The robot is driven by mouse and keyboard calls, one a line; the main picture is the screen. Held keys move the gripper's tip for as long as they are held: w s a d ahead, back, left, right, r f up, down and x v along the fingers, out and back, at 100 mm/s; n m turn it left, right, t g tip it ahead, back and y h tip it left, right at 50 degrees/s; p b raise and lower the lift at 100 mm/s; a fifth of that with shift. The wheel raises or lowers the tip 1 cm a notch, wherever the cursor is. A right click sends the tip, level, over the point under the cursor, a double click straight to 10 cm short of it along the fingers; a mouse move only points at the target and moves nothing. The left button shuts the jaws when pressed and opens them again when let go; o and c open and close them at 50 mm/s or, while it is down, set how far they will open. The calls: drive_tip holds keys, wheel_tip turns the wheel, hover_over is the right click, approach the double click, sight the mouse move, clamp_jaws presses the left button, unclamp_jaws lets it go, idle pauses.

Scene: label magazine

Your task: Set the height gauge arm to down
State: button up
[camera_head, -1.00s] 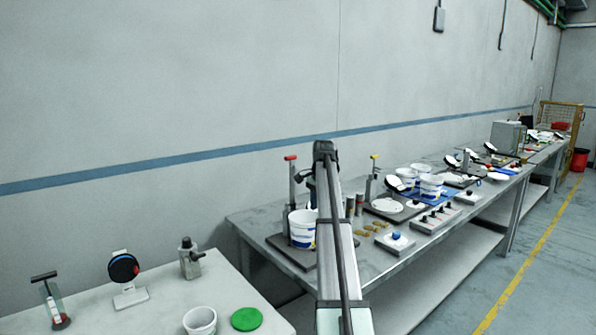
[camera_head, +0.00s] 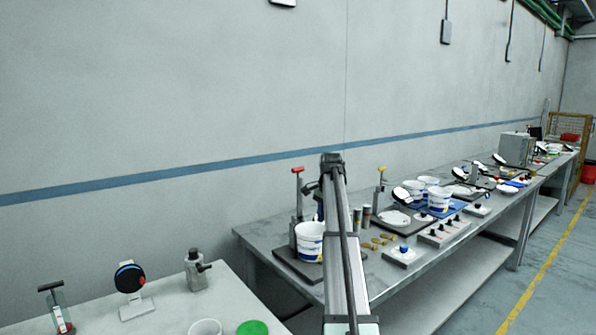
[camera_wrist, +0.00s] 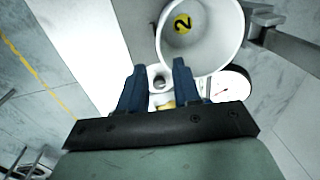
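A grey upright post with a red handle (camera_head: 297,200) stands on a dark base plate at the near left of the middle bench. A similar post with a yellow handle (camera_head: 380,190) stands farther right. I cannot tell for certain which is the height gauge, or how its arm is set. My gripper (camera_wrist: 158,66) has two dark blue fingers, apart and with nothing clearly held between them. In the head view my arm partly hides it, beside the red-handled post. In the wrist view a round dial (camera_wrist: 232,83) lies right of the fingers.
A white bucket (camera_head: 310,244) stands by the red-handled post; the wrist view shows a white bucket marked 2 (camera_wrist: 215,35) close ahead of the fingers. Small knobs and boxes (camera_head: 403,255) crowd the bench (camera_head: 355,283). A nearer table holds a dial stand (camera_head: 130,280) and a green disc (camera_head: 252,328).

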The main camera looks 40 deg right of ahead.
drive_tip(key=shift+o, duration=0.4)
drive_tip(key=shift+o, duration=0.7)
drive_tip(key=shift+w+a, duration=0.2)
drive_tip(key=shift+a, duration=0.05)
drive_tip(key=w+a+f+n+h, duration=0.1)
drive_tip(key=w+a, duration=0.3)
drive_tip(key=a, duration=0.4)
drive_tip(key=w+a+f+n+g+h, duration=0.1)
drive_tip(key=w+a, duration=0.4)
drive_tip(key=a, duration=0.3)
drive_tip(key=w+a+f+n, duration=0.1)
drive_tip(key=w+a+f, duration=0.1)
drive_tip(key=w+a, duration=0.35)
drive_tip(key=h, duration=1.6)
approach(297, 170)
drive_tip(key=shift+m, duration=0.4)
drive_tip(key=d, duration=0.7)
drive_tip(key=w+d, duration=0.1)
drive_tip(key=d, duration=0.3)
drive_tip(key=shift+d+f, duration=0.1)
drive_tip(key=shift+f, duration=0.1)
